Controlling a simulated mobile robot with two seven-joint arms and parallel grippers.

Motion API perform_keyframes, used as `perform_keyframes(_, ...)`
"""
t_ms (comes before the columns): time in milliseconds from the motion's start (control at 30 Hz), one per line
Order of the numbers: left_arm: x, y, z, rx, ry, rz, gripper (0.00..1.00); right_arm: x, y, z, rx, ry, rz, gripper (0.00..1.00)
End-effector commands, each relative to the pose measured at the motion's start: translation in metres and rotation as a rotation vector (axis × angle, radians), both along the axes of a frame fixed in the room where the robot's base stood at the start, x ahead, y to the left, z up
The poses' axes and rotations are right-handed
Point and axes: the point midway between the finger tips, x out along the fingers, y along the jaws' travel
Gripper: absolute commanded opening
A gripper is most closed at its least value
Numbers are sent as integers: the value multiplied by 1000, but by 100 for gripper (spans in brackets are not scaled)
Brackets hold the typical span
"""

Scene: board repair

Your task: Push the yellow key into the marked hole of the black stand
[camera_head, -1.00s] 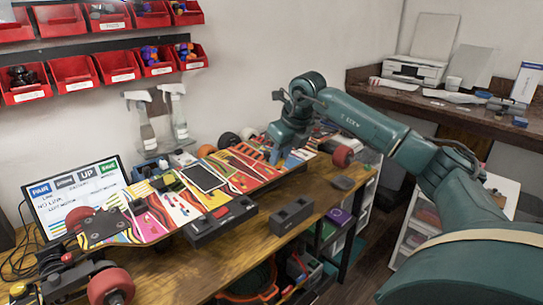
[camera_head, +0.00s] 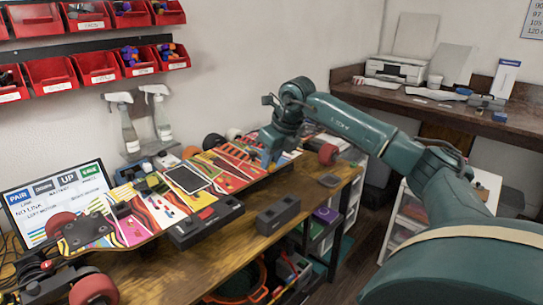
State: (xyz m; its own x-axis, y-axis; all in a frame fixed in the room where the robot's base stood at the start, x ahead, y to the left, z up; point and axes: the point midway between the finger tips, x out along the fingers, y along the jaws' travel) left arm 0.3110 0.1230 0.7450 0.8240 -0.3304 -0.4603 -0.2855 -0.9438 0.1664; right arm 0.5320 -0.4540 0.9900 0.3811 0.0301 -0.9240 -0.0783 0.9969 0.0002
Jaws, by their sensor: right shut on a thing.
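My right gripper (camera_head: 268,161) points down over the right part of a colourful skateboard deck (camera_head: 240,170). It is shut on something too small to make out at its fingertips. I cannot make out the yellow key anywhere. A small dark block (camera_head: 284,213) with recesses in its top stands on the wooden bench in front of the deck. My left gripper is out of view.
A screen (camera_head: 62,200) stands at the left behind the deck. Two spray bottles (camera_head: 158,115) are by the wall under red bins (camera_head: 96,67). Bare wood shows in front of the boxes.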

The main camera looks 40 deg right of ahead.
Motion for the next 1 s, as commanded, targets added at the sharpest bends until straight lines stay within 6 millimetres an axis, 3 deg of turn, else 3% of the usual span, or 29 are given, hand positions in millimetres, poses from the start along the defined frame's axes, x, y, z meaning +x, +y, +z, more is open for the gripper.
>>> perform_keyframes(1000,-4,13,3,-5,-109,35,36,0,0,-63,0,0,0,0)
